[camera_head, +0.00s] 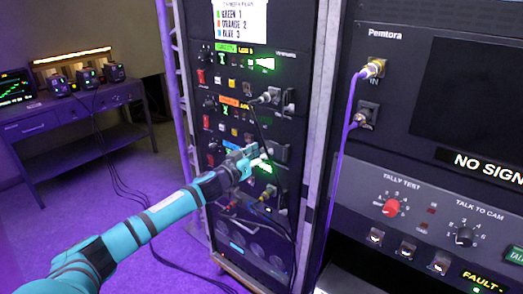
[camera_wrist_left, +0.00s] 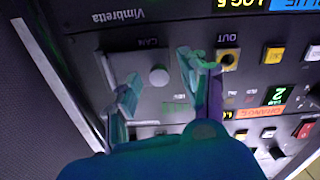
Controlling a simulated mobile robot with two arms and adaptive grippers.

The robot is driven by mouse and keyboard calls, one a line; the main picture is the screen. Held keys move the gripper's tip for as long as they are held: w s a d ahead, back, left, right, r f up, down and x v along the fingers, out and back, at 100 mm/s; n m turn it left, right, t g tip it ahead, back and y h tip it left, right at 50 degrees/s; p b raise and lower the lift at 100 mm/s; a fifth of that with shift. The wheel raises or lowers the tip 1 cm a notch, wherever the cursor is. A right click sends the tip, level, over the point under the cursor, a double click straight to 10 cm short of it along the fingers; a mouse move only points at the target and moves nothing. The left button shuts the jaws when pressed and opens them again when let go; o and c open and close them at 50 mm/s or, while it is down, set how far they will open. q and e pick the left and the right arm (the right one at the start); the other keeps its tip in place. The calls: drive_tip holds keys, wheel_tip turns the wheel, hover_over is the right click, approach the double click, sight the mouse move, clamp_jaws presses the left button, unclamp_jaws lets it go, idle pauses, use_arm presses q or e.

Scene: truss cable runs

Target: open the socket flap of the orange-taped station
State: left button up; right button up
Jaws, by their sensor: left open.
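The orange-taped station (camera_head: 232,102) is the second unit from the top in the rack. Its orange label (camera_wrist_left: 258,113) shows inverted at the lower right of the left wrist view. A grey square socket flap (camera_wrist_left: 116,64) with a round knob (camera_wrist_left: 158,75) sits beside its yellow OUT connector (camera_wrist_left: 228,58). The flap looks shut. My left gripper (camera_head: 250,158) is at the rack front, low on this station. In the left wrist view its open fingers (camera_wrist_left: 161,72) lie on either side of the knob, with nothing between them. Contact cannot be told. My right gripper is not in view.
The green station (camera_head: 226,48) is above and the blue one (camera_head: 231,147) below, partly hidden by my arm. A cable (camera_head: 265,98) hangs down the rack front. A console (camera_head: 440,190) with a purple cable (camera_head: 346,120) stands right; a desk (camera_head: 80,125) stands left.

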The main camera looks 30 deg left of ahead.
use_arm(q)
drive_tip(key=shift+w+d, duration=0.1)
drive_tip(key=shift+w, duration=0.35)
clamp_jaws()
